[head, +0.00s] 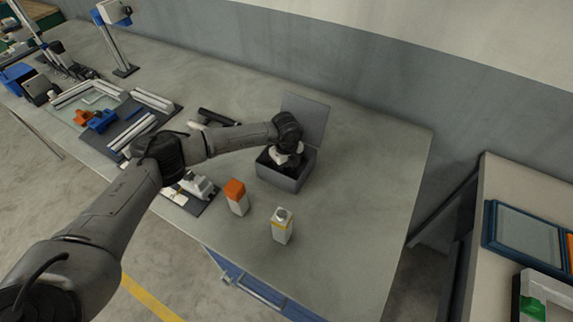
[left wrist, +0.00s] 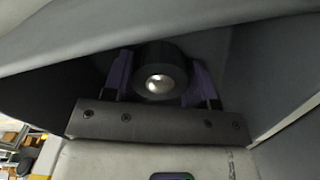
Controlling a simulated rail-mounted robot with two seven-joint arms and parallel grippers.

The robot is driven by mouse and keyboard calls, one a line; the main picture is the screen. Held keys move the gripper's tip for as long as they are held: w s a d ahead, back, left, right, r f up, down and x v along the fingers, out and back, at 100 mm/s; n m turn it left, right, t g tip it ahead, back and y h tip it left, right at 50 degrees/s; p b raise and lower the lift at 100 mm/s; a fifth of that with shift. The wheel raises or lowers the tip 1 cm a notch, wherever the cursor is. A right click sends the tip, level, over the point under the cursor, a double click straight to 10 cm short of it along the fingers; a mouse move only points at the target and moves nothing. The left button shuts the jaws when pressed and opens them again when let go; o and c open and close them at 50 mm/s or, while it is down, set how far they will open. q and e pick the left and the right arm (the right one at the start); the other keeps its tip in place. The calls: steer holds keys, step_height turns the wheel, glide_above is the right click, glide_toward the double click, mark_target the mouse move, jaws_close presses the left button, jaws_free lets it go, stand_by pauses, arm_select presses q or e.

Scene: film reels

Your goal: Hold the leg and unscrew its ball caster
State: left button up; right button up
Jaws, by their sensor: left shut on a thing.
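My left gripper (head: 281,157) reaches down into an open grey box (head: 284,178) on the workbench. In the left wrist view its purple-padded fingers (left wrist: 160,84) are shut on the ball caster (left wrist: 158,74), a dark round body with a shiny metal ball in its middle. The grey walls of the box surround it there. In the head view the caster is hidden by the gripper and the box. I cannot make out the leg for certain in either view. My right gripper is not in view.
The box's lid (head: 305,116) stands open behind. An orange-topped block (head: 236,195) and a white container with a yellow band (head: 282,227) stand in front. A dark tray (head: 205,206) and other gear lie to the left. The bench's right side is clear.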

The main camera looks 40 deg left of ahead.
arm_select(q)
steer(key=o, duration=1)
step_height(320, 180, up, 12)
steer(key=p, duration=0.1)
steer(key=shift+p, duration=0.4)
